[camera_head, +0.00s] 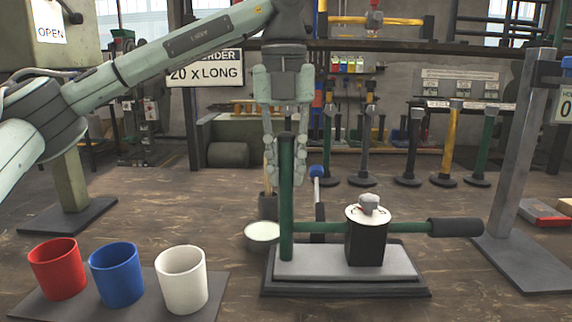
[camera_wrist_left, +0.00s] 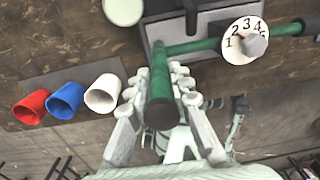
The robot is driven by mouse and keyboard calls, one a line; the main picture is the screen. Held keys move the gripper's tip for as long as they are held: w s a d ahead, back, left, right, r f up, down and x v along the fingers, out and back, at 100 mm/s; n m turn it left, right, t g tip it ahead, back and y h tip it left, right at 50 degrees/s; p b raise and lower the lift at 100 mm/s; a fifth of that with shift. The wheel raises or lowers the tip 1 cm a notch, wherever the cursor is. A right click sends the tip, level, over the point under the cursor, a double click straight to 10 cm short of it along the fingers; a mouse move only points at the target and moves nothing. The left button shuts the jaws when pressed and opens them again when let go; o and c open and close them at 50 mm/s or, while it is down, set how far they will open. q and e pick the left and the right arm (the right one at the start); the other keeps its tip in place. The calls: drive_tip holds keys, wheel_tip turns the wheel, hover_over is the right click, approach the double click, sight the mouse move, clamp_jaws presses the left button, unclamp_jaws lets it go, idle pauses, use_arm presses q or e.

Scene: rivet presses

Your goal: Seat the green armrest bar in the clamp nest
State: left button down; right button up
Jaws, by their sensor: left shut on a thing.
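The green armrest bar (camera_head: 286,205) has an upright part with a dark top end, which shows end-on in the left wrist view (camera_wrist_left: 160,85). A level green length (camera_head: 405,227) with a black grip runs right from its lower part, across the clamp nest. My left gripper (camera_head: 287,178) points down and is shut on the upright part. The clamp nest is a black block (camera_head: 366,245) with a numbered white dial and grey knob (camera_head: 369,204), on a grey plate (camera_head: 310,262). The block hides part of the level length, so I cannot tell how deep it sits. My right gripper is not in view.
Red (camera_head: 57,270), blue (camera_head: 117,275) and white (camera_head: 182,280) cups stand on a dark mat at the front left. A round white dish (camera_head: 262,234) is behind the plate's left side. A grey post (camera_head: 520,150) stands at the right. Several bars stand at the back.

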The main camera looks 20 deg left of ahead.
use_arm(q)
drive_tip(key=shift+f+b, duration=0.35)
drive_tip(key=shift+f, duration=0.15)
drive_tip(key=c, duration=1.3)
unclamp_jaws()
wheel_tip(320, 180, up, 12)
drive_tip(key=shift+a, duration=0.15)
